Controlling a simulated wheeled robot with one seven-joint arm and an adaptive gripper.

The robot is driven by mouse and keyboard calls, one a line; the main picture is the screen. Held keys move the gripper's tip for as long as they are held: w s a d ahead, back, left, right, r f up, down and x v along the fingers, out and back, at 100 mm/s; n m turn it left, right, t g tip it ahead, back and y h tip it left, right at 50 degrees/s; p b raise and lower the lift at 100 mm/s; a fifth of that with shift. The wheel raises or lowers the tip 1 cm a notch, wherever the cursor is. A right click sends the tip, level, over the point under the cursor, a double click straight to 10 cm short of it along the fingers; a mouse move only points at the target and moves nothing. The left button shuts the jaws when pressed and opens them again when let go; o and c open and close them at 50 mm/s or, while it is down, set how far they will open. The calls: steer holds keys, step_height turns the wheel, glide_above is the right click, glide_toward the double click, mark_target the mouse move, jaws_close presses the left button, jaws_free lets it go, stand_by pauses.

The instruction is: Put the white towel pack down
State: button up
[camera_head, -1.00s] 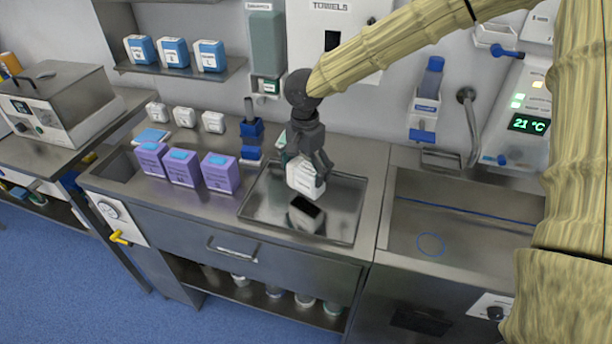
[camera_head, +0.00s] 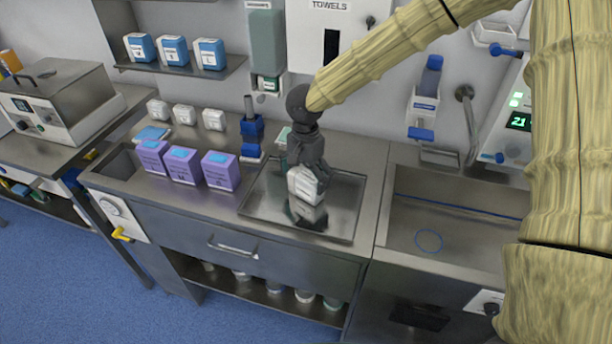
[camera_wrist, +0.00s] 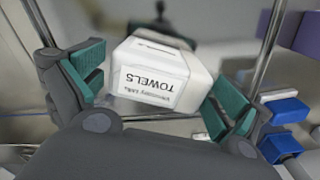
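The white towel pack (camera_head: 306,186) is at the middle of the shiny metal tray (camera_head: 262,207), with its reflection directly below it. It looks upright and seems to rest on the tray. My gripper (camera_head: 310,168) is just above and around it, pointing down. In the wrist view the pack (camera_wrist: 158,75), labelled "TOWELS", lies between the green finger pads of my gripper (camera_wrist: 160,92). A gap shows beside the left pad; the right pad is close to the pack, and I cannot tell whether it touches. The fingers look open.
Several purple boxes (camera_head: 182,165) stand left of the tray, with a blue bottle stand (camera_head: 252,137) behind. Three white packs (camera_head: 184,115) sit at the back left. A sink (camera_head: 455,225) is to the right. The tray around the pack is clear.

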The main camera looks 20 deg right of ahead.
step_height(320, 180, up, 12)
steer(key=b, duration=0.2)
stand_by(0.6)
